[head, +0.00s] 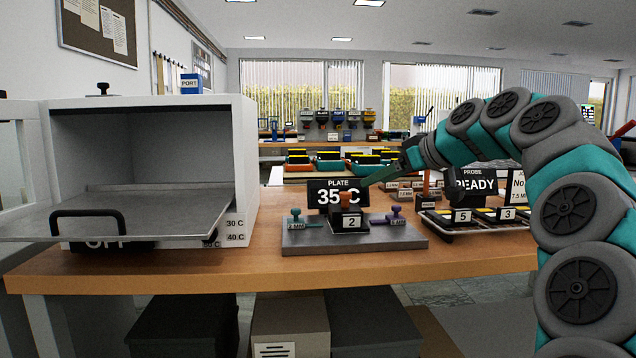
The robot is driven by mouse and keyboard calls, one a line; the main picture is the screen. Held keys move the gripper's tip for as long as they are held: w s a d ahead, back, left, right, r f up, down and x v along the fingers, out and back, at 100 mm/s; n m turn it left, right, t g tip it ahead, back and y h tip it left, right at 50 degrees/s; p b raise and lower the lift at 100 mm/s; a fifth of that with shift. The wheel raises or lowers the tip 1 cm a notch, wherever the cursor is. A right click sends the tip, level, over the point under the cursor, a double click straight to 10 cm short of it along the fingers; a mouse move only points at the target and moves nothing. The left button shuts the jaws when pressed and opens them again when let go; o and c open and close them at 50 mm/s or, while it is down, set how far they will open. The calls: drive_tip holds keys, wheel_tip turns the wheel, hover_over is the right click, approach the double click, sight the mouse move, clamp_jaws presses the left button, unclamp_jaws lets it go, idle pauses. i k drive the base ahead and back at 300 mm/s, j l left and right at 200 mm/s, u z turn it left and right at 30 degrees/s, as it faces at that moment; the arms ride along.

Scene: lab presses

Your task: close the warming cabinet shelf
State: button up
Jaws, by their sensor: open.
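The warming cabinet (246,165) is a white box on the left of the bench with its front open. Its grey metal shelf (150,212) is pulled out and sticks out well past the opening towards the front left. A black bar handle (87,213) stands on the shelf's front edge. My gripper (370,184) is small in the middle of the view, right of the cabinet and well apart from the shelf and handle. It is open, beside the plate display; its fingertips are hard to make out.
A grey plate (300,241) with pegs and a block marked 2 stands right of the cabinet, before a "35 C" display (325,191). Black trays (455,227) with numbered blocks lie farther right. A white framed panel (45,150) stands at the cabinet's left. The bench front (250,270) is clear.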

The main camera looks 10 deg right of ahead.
sight(168, 212)
drive_tip(key=j, duration=0.95)
drive_tip(key=k+j, duration=0.1)
drive_tip(key=j, duration=0.8)
